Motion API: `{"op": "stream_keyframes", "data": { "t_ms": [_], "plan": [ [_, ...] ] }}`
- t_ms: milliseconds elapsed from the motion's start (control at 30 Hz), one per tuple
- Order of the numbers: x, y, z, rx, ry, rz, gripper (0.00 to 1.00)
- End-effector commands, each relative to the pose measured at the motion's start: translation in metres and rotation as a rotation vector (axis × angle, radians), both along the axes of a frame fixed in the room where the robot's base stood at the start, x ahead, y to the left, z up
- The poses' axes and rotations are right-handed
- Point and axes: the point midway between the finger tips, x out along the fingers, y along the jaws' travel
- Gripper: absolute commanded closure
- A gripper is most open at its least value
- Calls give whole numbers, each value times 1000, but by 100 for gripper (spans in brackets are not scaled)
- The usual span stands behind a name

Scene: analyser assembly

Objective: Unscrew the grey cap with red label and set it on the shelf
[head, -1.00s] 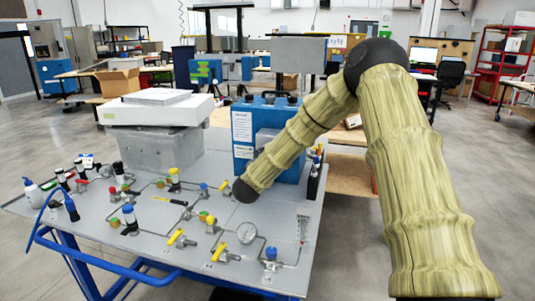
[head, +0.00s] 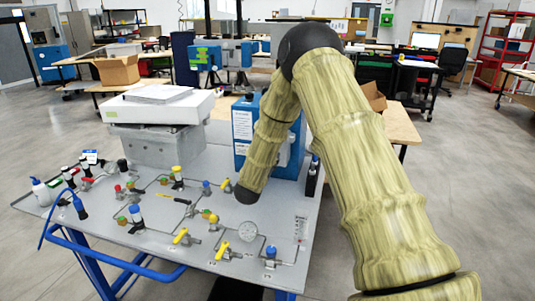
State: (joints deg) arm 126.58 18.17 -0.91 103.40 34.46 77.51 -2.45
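My arm reaches over the panel table (head: 270,215) and ends, as far as I can see, in a dark rounded joint above it. My gripper cannot be made out in the head view. Small bottles with dark tops (head: 85,163) stand at the panel's left. Another dark-topped bottle (head: 123,168) stands in front of the grey box. A grey cap with a red label cannot be told apart at this size. A red shelf unit (head: 503,62) stands far off at the right; I cannot tell whether it is the task's shelf.
A white instrument (head: 125,110) sits on a grey box (head: 160,145). A blue analyser (head: 240,120) stands behind my arm. Floor at the right is open.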

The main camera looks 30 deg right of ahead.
Motion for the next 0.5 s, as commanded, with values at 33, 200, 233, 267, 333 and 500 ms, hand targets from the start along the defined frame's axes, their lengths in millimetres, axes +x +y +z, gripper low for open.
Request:
{"op": "stream_keyframes", "data": {
  "t_ms": [33, 200, 233, 267, 333, 500],
  "plan": [
    [3, 1, 9, -32, 23, 2, 87],
    [3, 1, 9, -132, 138, 3, 87],
    [3, 1, 9, -149, 160, 3, 87],
    [3, 1, 9, -168, 182, 3, 87],
    [3, 1, 9, -213, 235, 3, 87],
    [3, 2, 9, -330, 371, 3, 87]
  ]
}}
